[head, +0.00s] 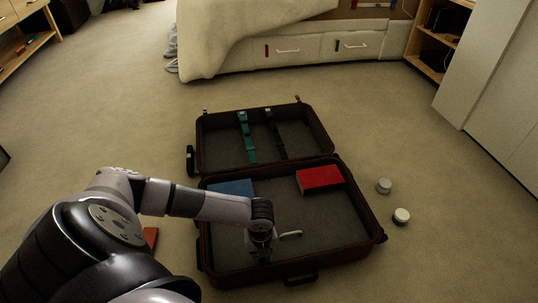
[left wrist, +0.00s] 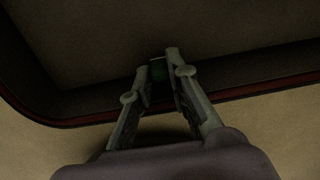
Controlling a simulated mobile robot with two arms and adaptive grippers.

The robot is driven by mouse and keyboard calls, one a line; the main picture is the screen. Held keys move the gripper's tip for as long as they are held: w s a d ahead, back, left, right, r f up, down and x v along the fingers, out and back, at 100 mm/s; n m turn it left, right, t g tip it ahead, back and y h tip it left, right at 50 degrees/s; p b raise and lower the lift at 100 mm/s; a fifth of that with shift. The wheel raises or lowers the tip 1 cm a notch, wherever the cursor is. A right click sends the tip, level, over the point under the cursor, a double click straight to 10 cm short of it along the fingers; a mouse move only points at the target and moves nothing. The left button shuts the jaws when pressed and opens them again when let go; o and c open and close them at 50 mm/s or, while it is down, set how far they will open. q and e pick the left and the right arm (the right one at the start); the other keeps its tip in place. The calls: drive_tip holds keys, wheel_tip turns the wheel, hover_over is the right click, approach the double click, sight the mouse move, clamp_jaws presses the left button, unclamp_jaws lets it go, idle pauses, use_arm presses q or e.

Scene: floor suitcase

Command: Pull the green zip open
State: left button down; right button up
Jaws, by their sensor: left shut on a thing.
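The dark brown suitcase (head: 372,222) lies open on the carpet, its lid (head: 316,122) tipped back toward the bed. My left gripper (head: 261,256) points down at the front part of the suitcase base, near the front rim. In the left wrist view its fingers (left wrist: 162,66) are closed on a small dark green thing, which I take as the green zip (left wrist: 158,70), beside the suitcase's red-brown rim (left wrist: 255,89). The picture is too dark to show the zip's shape or its track. My right gripper is not in view.
A red box (head: 320,178) and a blue flat thing (head: 232,188) lie in the base. A teal strap (head: 246,136) and a dark strap (head: 275,134) cross the lid. Two small round jars (head: 384,186) (head: 401,216) stand right of the suitcase. Carpet to the right is mostly clear.

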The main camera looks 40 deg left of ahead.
use_arm(q)
drive_tip(key=shift+s+a+f, duration=0.15)
drive_tip(key=shift+s+a, duration=0.05)
drive_tip(key=shift+s, duration=0.1)
drive_tip(key=c, duration=1.8)
unclamp_jaws()
drive_tip(key=shift+o, duration=1.4)
drive_tip(key=shift+w, duration=0.1)
drive_tip(key=shift+r, duration=0.5)
wheel_tip(320, 180, up, 11)
